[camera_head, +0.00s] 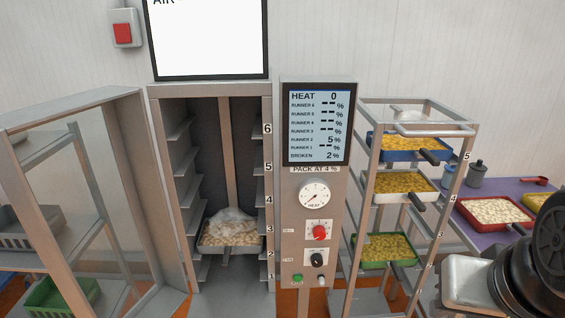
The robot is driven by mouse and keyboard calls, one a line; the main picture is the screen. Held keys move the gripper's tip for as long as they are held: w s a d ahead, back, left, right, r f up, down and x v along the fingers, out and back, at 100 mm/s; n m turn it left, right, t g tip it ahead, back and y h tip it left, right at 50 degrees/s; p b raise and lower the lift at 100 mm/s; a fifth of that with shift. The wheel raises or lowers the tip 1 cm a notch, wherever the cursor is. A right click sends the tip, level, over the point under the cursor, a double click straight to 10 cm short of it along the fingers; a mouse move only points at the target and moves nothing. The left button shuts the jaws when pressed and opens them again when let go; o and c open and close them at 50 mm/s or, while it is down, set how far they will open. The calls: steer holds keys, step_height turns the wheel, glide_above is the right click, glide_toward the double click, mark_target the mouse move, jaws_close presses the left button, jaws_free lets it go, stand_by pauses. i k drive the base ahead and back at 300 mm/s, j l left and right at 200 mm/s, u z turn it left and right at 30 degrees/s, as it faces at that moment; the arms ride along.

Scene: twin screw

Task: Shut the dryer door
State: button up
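The dryer (228,275) is a tall grey cabinet with numbered runners up to 6 on its right post, and its front is open. Its door (128,185) is a grey frame with a see-through pane, swung wide open to the left and hinged at the cabinet's left side. One tray (228,250) of pale nuts with a whitish heap sits inside, around runners 2 and 3. Black and light-grey parts of my arm show at the lower right, well away from the door. My gripper's fingers do not show.
A control panel (301,235) with a screen, gauge and knobs stands right of the dryer. A rack (361,190) with several nut trays, their black handles sticking out, is right of that. A purple table (510,190) holds a red tray (468,215). Shelving with crates shows behind the door pane.

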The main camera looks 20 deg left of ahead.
mark_target(125, 114)
steer(key=k+j, duration=0.1)
steer(key=j, duration=0.35)
steer(key=k+j, duration=0.1)
steer(key=j, duration=0.35)
steer(key=k+j+z, duration=0.1)
steer(key=j, duration=0.35)
steer(key=k+j, duration=0.1)
steer(key=j, duration=0.35)
steer(key=k+j, duration=0.15)
steer(key=j, duration=0.3)
steer(key=j+z, duration=0.1)
steer(key=j, duration=0.5)
steer(key=k+j, duration=0.15)
steer(key=j, duration=0.4)
steer(key=j+z, duration=0.3)
steer(key=j, duration=1.55)
steer(key=j+z, duration=0.1)
